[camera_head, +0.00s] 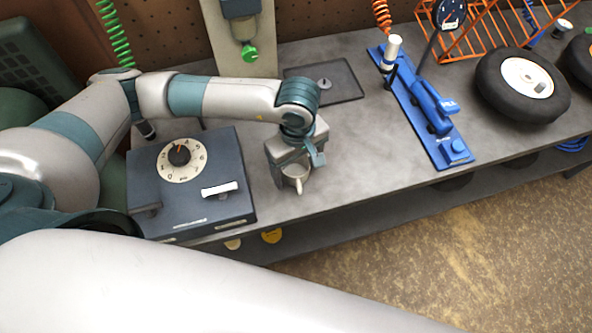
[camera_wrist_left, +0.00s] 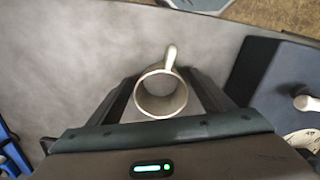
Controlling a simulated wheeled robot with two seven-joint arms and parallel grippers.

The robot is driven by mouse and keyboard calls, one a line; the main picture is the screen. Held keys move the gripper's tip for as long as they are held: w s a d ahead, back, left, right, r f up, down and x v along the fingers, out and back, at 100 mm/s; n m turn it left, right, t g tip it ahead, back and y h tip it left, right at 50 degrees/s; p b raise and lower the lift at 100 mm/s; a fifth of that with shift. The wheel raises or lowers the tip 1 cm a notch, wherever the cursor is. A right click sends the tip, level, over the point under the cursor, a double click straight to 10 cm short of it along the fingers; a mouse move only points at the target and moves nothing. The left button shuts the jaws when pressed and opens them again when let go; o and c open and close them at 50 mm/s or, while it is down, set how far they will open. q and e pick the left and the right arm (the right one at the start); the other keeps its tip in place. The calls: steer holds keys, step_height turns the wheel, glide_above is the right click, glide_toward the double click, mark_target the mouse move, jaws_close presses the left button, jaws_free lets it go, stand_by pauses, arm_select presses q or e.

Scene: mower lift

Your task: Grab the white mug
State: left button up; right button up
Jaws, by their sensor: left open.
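The white mug (camera_head: 297,172) stands upright on the grey workbench, right of the dark dial box, and my left gripper partly hides it in the head view. In the left wrist view the mug (camera_wrist_left: 161,94) shows from above, with its handle pointing up in the picture. My left gripper (camera_head: 291,172) is over the mug from above. Its two open fingers (camera_wrist_left: 165,88) lie on either side of the mug, and I cannot tell whether they touch it. My right gripper is not in view.
The dark box (camera_head: 225,160) with a dial and white handle stands close left of the mug. A flat dark tray (camera_head: 345,82) lies behind it. A blue jack (camera_head: 432,115), a wheel (camera_head: 505,88) and an orange wire rack (camera_head: 480,35) are to the right. The workbench (camera_head: 360,150) between mug and jack is clear.

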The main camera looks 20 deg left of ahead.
arm_select(q)
steer(key=shift+c, duration=0.7)
steer(key=c, duration=1)
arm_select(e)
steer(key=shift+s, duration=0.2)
arm_select(q)
steer(key=shift+r, duration=0.2)
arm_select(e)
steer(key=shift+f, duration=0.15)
